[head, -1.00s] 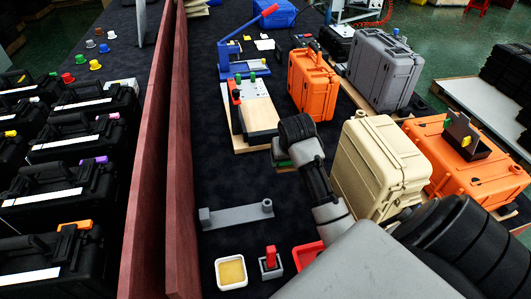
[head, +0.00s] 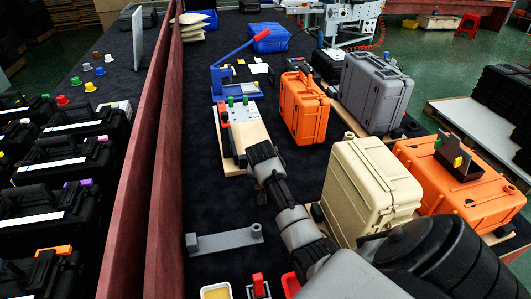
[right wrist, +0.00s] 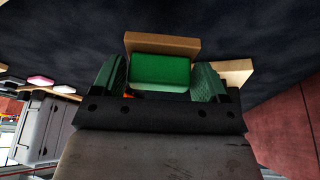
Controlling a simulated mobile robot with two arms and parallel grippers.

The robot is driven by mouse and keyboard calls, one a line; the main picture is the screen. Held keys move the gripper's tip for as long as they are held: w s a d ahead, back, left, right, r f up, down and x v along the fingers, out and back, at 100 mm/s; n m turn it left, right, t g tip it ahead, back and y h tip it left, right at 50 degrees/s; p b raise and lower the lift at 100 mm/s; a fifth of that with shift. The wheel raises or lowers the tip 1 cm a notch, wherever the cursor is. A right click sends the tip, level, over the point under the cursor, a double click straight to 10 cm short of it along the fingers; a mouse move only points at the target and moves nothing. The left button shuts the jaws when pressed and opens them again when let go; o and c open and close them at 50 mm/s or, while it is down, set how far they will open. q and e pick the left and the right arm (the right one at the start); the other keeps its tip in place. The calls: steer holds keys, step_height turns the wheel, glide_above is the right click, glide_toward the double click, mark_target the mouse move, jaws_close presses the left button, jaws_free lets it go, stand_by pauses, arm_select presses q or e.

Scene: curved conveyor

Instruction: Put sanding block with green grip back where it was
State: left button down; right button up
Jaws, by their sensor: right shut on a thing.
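In the head view my right arm reaches over the dark table to just below a wooden board (head: 257,138) with pegs and a red-handled fixture. There my wrist hides the block and fingertips. My left gripper is not in view.
An orange case (head: 305,108), a beige case (head: 370,185) and a grey case (head: 375,92) stand right of my arm. A grey bracket (head: 222,241) lies nearer me. A red wooden divider (head: 165,170) bounds the left side.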

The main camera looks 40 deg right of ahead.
steer(key=shift+w+f, duration=0.1)
steer(key=shift+f, duration=1.95)
steer(key=o, duration=0.8)
steer(key=shift+f, duration=0.15)
steer(key=p+v, duration=0.1)
steer(key=v, duration=1.1)
steer(key=shift+r, duration=0.2)
